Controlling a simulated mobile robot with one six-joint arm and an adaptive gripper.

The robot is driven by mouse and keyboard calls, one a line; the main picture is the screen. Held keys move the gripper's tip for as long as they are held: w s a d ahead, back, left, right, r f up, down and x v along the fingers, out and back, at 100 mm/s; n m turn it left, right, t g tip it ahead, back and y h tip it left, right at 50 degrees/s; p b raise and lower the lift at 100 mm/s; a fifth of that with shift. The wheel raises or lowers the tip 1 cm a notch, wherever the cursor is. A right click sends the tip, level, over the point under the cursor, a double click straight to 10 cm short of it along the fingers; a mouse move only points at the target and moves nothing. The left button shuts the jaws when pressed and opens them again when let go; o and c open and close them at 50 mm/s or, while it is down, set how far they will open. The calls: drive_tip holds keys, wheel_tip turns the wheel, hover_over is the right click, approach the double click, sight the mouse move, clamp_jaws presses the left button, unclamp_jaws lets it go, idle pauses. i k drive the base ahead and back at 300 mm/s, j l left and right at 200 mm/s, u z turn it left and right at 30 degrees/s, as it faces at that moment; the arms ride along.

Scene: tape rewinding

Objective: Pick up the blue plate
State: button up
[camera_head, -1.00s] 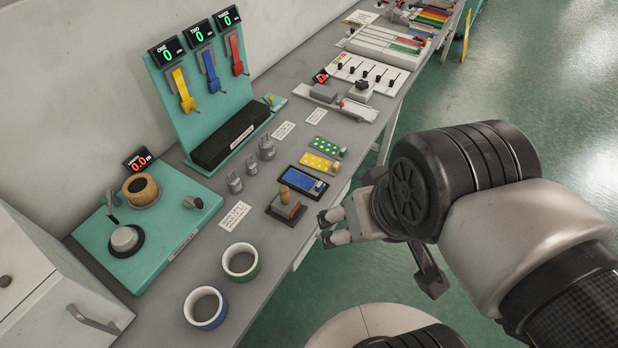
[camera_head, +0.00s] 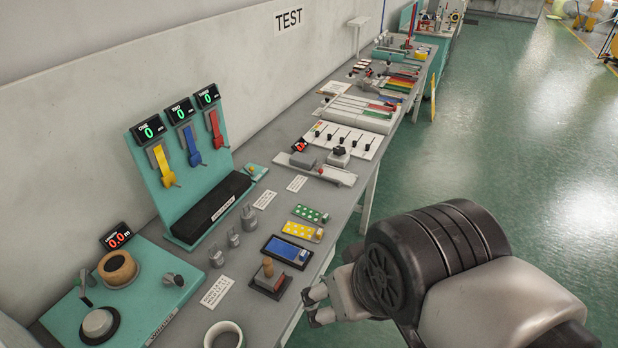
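A flat blue rectangle (camera_head: 288,248) in a dark tray lies near the table's front edge, and looks like the blue plate. A yellow plate with pale dots (camera_head: 302,231) and a green plate with pale dots (camera_head: 311,214) lie just beyond it. My gripper (camera_head: 312,306) is off the table's front edge, to the right of and below the blue rectangle in the picture, apart from it. Its two fingertips are spread with a gap and nothing between them. My arm hides none of the blue rectangle.
A wooden-handled stamp (camera_head: 269,277) stands close in front of the blue rectangle. Grey weights (camera_head: 233,238) and a teal stand with three displays (camera_head: 180,175) are behind. A teal winder (camera_head: 130,290) is at left. The green floor (camera_head: 480,150) at right is open.

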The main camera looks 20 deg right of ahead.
sight(292, 254)
drive_tip(key=i+l+u, duration=0.1)
drive_tip(key=l, duration=0.25)
drive_tip(key=i+l+u, duration=0.15)
drive_tip(key=i+l, duration=0.15)
drive_tip(key=i+l+u, duration=0.1)
drive_tip(key=l, duration=0.4)
drive_tip(key=i, duration=0.1)
